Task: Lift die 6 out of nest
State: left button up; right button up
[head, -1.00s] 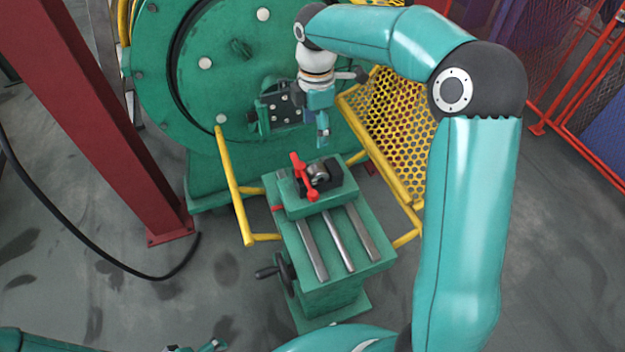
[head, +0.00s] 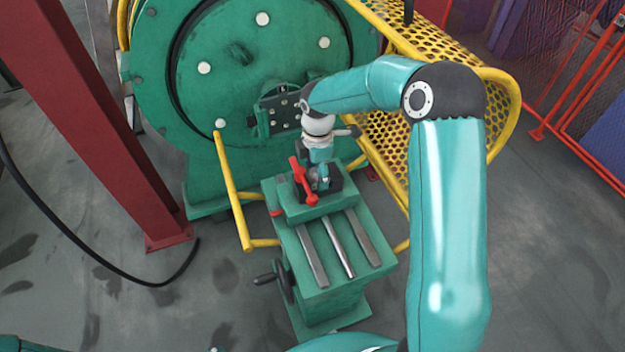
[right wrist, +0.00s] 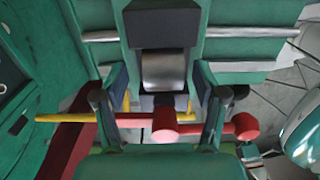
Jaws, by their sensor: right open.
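The die (right wrist: 163,72) is a bright metal cylinder seated in a dark nest block (right wrist: 160,28) in the right wrist view. In the head view the nest block (head: 335,186) sits on top of the green stand, and the die is mostly hidden by my gripper. My right gripper (head: 321,176) is low over the nest, pointing down. In the right wrist view its fingers (right wrist: 161,82) are open, one on each side of the die, with gaps visible. A red clamp handle (head: 303,182) stands at the nest's left side. My left gripper cannot be made out.
The green stand (head: 345,282) has metal rails on top and a handwheel (head: 275,277) at its left. A yellow guard bar (head: 232,190) rises to the left, and a yellow perforated guard (head: 440,50) stands close on the right. The large green drum (head: 225,80) is behind.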

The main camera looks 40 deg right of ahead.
jog(key=shift+f, duration=0.4)
jog(key=shift+c, duration=0.4)
grip_shut()
jog(key=shift+r, duration=0.1)
jog(key=shift+w, duration=0.1)
